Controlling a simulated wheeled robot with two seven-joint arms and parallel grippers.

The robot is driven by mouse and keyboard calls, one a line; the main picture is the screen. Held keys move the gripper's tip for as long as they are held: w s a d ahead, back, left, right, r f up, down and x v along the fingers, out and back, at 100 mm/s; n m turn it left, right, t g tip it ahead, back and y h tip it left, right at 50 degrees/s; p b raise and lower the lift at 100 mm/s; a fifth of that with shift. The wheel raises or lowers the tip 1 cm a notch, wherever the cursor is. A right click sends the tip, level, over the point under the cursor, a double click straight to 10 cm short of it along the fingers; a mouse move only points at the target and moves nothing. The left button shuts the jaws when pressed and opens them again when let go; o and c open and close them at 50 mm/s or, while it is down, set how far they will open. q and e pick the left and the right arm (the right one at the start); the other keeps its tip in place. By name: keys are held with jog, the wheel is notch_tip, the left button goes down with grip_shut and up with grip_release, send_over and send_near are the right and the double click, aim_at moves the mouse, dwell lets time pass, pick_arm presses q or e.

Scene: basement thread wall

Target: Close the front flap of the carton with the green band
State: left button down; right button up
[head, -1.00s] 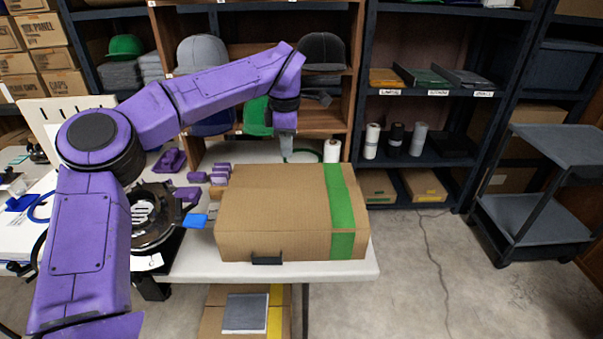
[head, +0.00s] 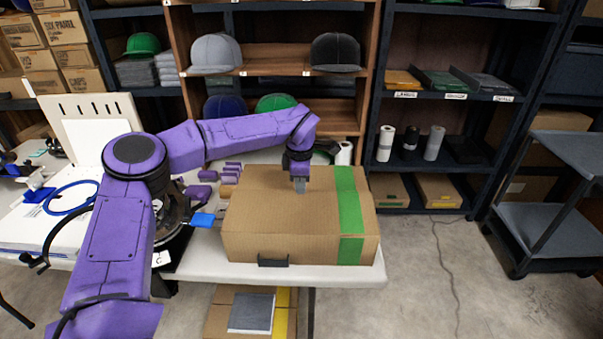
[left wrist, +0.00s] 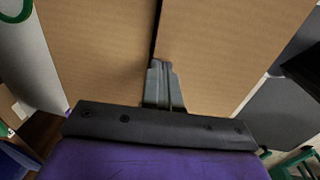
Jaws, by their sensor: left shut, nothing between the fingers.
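The carton (head: 285,215) with the green band (head: 350,205) sits on the white table. Its top looks covered with cardboard, and the band runs over its right part and down the front. In the left wrist view, a narrow dark gap separates two cardboard panels (left wrist: 100,50). My left gripper (head: 300,187) is shut and empty, over the far-middle part of the carton top. Its fingertips (left wrist: 162,66) show at the gap in the left wrist view; I cannot tell if they touch the cardboard. My right gripper is out of view.
The white table (head: 345,278) ends just in front of the carton. A blue-ended tool (head: 203,219) is close to its left side, with several purple things behind. Shelves with caps (head: 335,53) stand behind. A grey cart (head: 550,225) is at the right, with clear floor between.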

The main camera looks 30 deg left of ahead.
pick_arm(q)
jog(key=shift+a+f, duration=0.2)
jog(key=shift+d, duration=0.1)
jog(key=shift+r, duration=0.1)
jog(key=p, duration=0.2)
jog(key=shift+g+p, duration=0.3)
jog(key=shift+p, duration=0.05)
jog(key=shift+w+a+f+g+h+p, duration=0.1)
jog(key=shift+w+f+g+h+p, duration=0.15)
jog(key=shift+f, duration=0.2)
jog(key=shift+w+a+f+g+h+p, duration=0.1)
jog(key=shift+f+g+h+p, duration=0.05)
jog(key=shift+f+p, duration=0.2)
jog(key=shift+f, duration=0.25)
jog(key=shift+s+d, duration=0.1)
jog(key=shift+s, duration=0.05)
jog(key=shift+r, duration=0.1)
